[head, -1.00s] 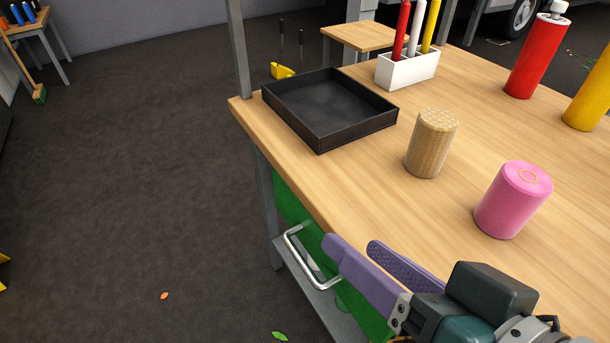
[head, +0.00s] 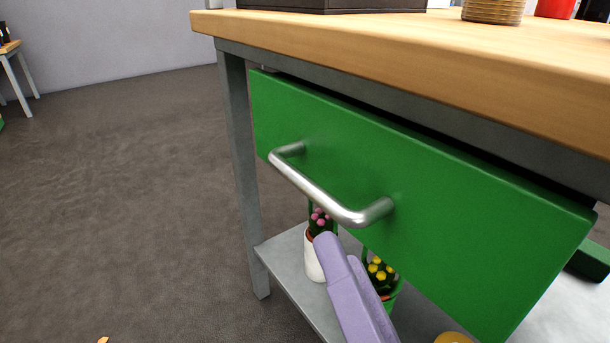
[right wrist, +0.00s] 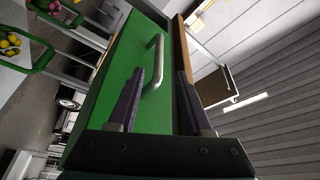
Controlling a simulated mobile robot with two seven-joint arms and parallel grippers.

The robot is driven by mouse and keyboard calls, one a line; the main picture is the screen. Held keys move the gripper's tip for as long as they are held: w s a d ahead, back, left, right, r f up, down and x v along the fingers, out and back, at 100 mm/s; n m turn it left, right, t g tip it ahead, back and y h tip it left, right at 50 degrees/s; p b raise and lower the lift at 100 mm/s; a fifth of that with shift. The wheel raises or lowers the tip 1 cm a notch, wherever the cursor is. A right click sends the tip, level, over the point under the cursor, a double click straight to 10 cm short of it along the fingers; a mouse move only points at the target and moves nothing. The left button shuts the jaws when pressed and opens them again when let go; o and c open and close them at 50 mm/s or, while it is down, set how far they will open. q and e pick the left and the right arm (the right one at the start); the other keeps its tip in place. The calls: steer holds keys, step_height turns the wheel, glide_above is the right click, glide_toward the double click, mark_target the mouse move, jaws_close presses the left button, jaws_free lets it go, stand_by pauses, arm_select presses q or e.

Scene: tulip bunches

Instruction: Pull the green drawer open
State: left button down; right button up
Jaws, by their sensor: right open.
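The green drawer (head: 430,200) sits under the wooden tabletop. Its front faces me, with a dark gap along its top edge. Its silver bar handle (head: 325,200) stands out from the front; it also shows in the right wrist view (right wrist: 158,65). My right gripper (head: 340,250) is open and empty, its purple fingers just below the handle in the head view. In the right wrist view its fingers (right wrist: 160,85) lie either side of the handle's lower part; I cannot tell how deep the handle is between them. My left gripper is not in view.
A grey table leg (head: 245,180) stands left of the drawer. The lower shelf (head: 290,260) holds a white flower pot (head: 313,262) and a green pot with yellow flowers (head: 382,275). A black tray (head: 330,5) is on the tabletop (head: 430,50). The floor at left is mostly clear.

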mark_target(310, 179)
steer(key=b+x, duration=0.2)
steer(key=x, duration=0.7)
steer(key=shift+w+f, duration=0.15)
steer(key=shift+w, duration=0.35)
jaws_close()
stand_by(0.9)
